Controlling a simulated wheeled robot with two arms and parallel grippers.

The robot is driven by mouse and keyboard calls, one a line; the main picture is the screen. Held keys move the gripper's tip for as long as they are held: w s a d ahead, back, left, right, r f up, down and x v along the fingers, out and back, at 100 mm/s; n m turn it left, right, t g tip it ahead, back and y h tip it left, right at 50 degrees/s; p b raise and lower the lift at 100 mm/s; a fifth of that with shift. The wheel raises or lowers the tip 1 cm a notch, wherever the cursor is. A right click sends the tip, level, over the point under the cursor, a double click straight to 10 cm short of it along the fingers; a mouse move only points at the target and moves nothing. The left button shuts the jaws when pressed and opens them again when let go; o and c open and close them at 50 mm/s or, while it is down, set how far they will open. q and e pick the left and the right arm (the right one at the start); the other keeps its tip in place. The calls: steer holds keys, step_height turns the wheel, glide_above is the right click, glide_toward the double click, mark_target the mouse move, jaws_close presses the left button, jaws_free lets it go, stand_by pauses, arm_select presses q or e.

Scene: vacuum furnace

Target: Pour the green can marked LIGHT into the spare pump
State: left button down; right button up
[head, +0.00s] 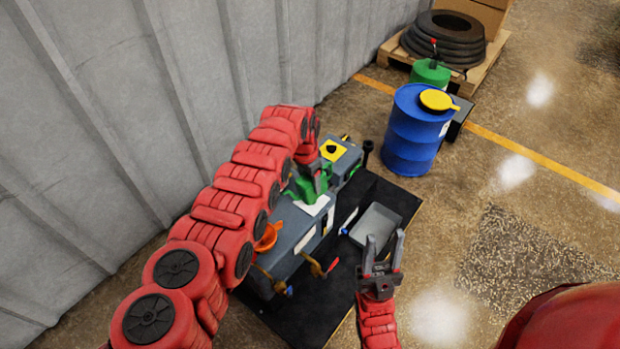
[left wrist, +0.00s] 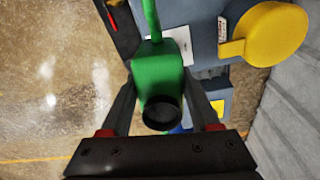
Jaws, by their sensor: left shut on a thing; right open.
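My left gripper (head: 318,174) is shut on the green can (head: 298,190), held above the grey pump (head: 290,225). In the left wrist view the green can (left wrist: 157,72) sits between the fingers, with a dark round neck or cap facing the camera and a thin green spout pointing away. Its marking cannot be read, and I cannot tell whether anything flows. An orange funnel (head: 267,238) is at the pump's near left side, partly hidden by my left arm. My right gripper (head: 383,243) is open and empty, in front of a grey tray (head: 375,222).
The pump and tray stand on a black mat (head: 390,195). Brass taps (head: 316,266) stick out of the pump's near side. A blue drum (head: 412,135) with a yellow lid stands behind, by a green container (head: 430,73) and a pallet of tyres. The corrugated wall is close on the left.

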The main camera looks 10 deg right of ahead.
mark_target(294, 195)
arm_select(q)
steer(key=shift+s+a+p, duration=0.35)
steer(key=shift+s+p, duration=0.15)
steer(key=shift+p, duration=2.15)
steer(key=shift+s+a+f+p, duration=0.3)
steer(key=shift+a+p, duration=0.25)
steer(key=shift+p, duration=1.1)
steer(key=shift+s+a+f+h+p, duration=0.15)
steer(key=shift+s+a+h+p, duration=0.25)
steer(key=shift+p, duration=1)
steer(key=shift+s+a+f+t+p, duration=0.25)
steer(key=shift+s+a+p, duration=0.25)
steer(key=shift+p, duration=0.45)
steer(key=shift+s+a+f+t+p, duration=0.15)
steer(key=shift+s+a+f+p, duration=0.1)
steer(key=shift+a+p, duration=0.55)
steer(key=shift+w+d+r+h+p, duration=0.1)
steer(key=shift+d+r+h+p, duration=0.25)
steer(key=shift+p, duration=0.3)
steer(key=shift+a+r+t+h+p, duration=0.1)
steer(key=shift+t+h+p, duration=0.15)
steer(key=shift+t+p, duration=0.1)
steer(key=shift+r+p, duration=0.25)
steer(key=shift+p, duration=0.05)
